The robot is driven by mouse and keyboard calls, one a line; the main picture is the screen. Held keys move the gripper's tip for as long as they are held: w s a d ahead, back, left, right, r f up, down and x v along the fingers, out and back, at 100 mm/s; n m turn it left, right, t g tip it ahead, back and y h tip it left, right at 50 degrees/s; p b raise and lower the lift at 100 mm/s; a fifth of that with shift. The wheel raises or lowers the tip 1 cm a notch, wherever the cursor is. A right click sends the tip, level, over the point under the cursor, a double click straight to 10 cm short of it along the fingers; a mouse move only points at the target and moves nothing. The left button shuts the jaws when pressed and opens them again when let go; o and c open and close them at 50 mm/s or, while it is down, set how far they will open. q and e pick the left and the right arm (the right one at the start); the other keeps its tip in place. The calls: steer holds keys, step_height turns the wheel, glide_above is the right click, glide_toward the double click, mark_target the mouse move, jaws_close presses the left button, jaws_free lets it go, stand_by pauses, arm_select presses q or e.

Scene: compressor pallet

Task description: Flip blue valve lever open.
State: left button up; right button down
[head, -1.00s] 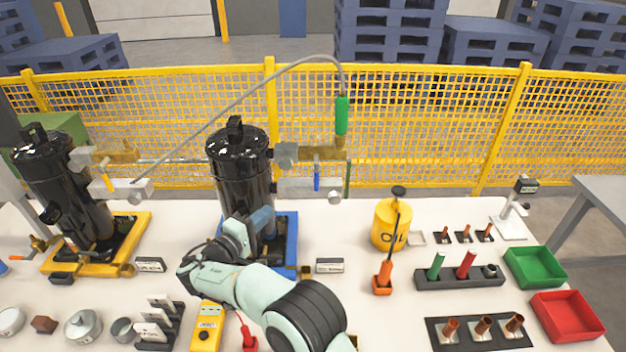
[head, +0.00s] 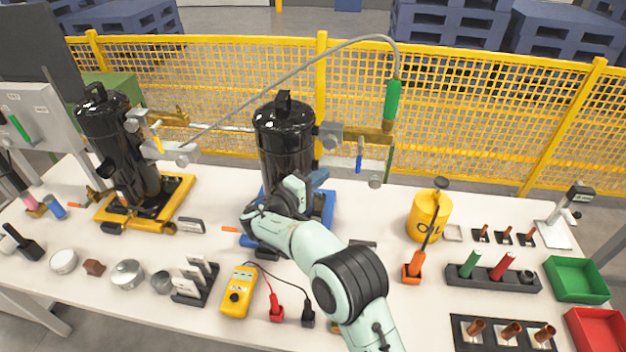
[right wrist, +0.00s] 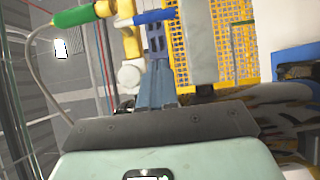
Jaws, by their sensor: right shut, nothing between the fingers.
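The blue valve lever (head: 359,156) hangs down from the valve fittings to the right of the middle black compressor (head: 284,140). In the right wrist view the blue lever (right wrist: 150,17) lies sideways across the top, beyond the fingertips. My right gripper (head: 319,177) is in front of the compressor's lower right side, left of and below the lever and apart from it. In the right wrist view its blue-grey fingers (right wrist: 155,68) are together and empty. My left gripper is not in view.
A grey hose with a green grip (head: 392,100) arches over to the right of the lever. A second black compressor (head: 125,150) stands on a yellow base at left. The oil can (head: 428,216) is at right; a yellow multimeter (head: 238,290) lies in front.

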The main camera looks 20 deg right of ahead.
mark_target(360, 155)
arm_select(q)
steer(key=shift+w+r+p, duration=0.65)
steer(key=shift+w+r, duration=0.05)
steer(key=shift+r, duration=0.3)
arm_select(e)
steer(key=d, duration=0.7)
steer(key=shift+w+d, duration=0.3)
steer(key=shift+d, duration=0.1)
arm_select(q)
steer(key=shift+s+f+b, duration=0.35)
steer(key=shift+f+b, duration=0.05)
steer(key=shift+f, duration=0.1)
arm_select(e)
steer(key=shift+s+d+f+n, duration=0.15)
steer(key=shift+s+n, duration=0.05)
steer(key=shift+n, duration=0.1)
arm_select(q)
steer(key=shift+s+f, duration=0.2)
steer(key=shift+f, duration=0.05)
